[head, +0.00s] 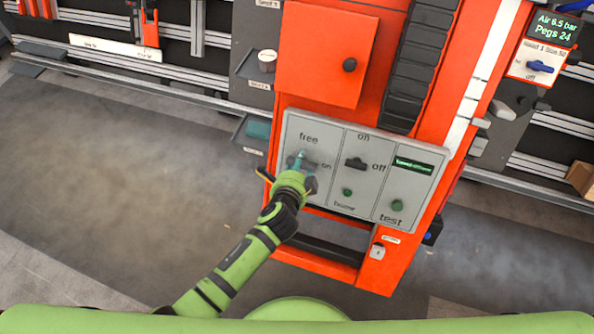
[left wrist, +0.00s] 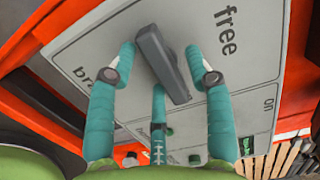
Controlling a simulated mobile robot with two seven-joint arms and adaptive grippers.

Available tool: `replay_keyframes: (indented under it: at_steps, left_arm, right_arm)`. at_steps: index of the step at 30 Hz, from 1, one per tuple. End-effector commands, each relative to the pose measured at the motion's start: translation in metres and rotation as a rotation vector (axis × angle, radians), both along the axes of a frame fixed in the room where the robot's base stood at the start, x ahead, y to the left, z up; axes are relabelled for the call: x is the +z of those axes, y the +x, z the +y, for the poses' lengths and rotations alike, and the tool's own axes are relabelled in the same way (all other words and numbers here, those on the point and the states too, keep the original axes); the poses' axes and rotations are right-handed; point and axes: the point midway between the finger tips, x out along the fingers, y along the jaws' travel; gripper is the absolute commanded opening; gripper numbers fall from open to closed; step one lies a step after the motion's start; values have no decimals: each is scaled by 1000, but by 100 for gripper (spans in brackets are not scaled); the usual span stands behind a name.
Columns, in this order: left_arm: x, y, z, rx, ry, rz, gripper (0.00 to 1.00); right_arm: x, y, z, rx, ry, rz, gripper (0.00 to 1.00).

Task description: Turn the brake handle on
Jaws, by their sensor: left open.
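The brake handle is a dark grey bar on the grey control panel (head: 360,133). In the left wrist view the handle (left wrist: 160,62) lies between my open fingers, with a gap on both sides. Its long axis runs roughly across the panel, square to the "free" to "brake" line. My left gripper (head: 301,160), also seen in the left wrist view (left wrist: 160,55), is open over it. In the head view the gripper partly covers the handle, with "free" above and "on" to its right. I cannot tell which end is the pointer. My right gripper is in neither view.
Beside it the panel carries a black on/off switch (head: 356,163), a small green button (head: 347,192), a green test button (head: 397,206) and a lit display (head: 413,164). An orange door with a black knob (head: 349,65) is above. Open floor (head: 110,160) lies to the left.

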Motion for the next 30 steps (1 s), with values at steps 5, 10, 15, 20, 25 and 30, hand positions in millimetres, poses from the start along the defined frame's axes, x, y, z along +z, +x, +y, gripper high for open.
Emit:
replay_keyframes:
  at_steps: [5,10,15,20,25,30]
  left_arm:
    - [6,-14,3,-1,0,0,52]
    - [20,-41,8,-2,-1,1,52]
    - [36,-71,15,0,-1,2,52]
    - [49,-92,19,-1,0,1,52]
    - [55,-102,21,1,0,2,52]
    - [56,-104,22,1,0,2,52]
  right_arm:
    - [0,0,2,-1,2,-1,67]
    - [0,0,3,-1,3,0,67]
    - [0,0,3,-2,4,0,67]
    - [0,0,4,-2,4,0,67]
    - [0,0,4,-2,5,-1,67]
    - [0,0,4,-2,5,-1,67]
